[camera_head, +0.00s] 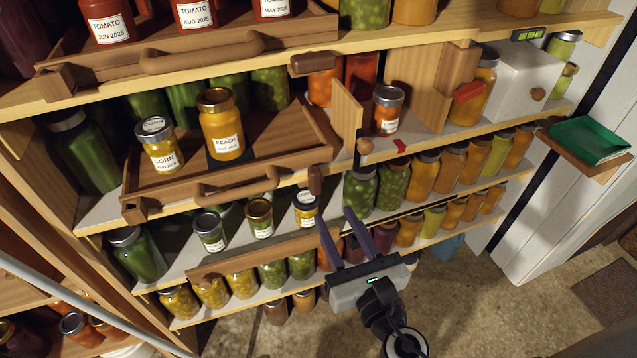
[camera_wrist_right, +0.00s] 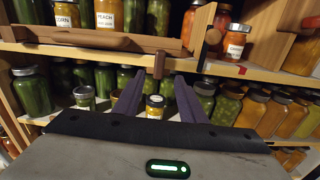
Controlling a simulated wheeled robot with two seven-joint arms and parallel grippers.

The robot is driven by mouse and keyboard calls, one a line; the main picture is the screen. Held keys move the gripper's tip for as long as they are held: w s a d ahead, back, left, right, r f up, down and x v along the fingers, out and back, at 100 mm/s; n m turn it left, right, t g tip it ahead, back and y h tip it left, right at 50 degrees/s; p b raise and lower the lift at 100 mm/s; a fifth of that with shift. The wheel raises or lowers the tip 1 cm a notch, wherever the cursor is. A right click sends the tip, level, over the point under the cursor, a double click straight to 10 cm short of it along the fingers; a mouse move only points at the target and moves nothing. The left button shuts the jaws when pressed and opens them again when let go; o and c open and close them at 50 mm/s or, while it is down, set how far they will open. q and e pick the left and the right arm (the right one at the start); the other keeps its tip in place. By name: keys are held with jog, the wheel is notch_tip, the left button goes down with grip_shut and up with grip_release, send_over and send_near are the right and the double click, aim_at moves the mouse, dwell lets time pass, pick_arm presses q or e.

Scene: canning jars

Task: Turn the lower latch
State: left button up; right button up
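The lower latch (camera_head: 316,180) is a small dark brown wooden piece on the shelf edge, at the right end of the middle tray (camera_head: 295,163). It stands upright, its long side vertical. In the right wrist view the latch (camera_wrist_right: 158,65) shows beyond the fingertips, between them. The upper latch (camera_head: 314,63) lies level on the shelf edge above. My right gripper (camera_head: 335,214) is open and empty, its two dark fingers pointing up toward the shelves, below and slightly right of the lower latch, apparently apart from it. My left gripper is not in view.
The tray holds a peach jar (camera_head: 222,127) and a corn jar (camera_head: 159,146). Small jars, including a labelled one (camera_head: 306,208), stand on the shelf below. Green jars (camera_head: 360,188) stand right of the latch. A wooden knob (camera_head: 365,147) sticks out nearby. The floor in front is clear.

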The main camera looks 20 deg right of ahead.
aim_at(317, 184)
jog(key=w, duration=0.4)
jog(key=w+p, duration=0.1)
jog(key=w, duration=0.4)
jog(key=shift+a+r, duration=0.15)
jog(key=shift+w, duration=0.65)
grip_shut()
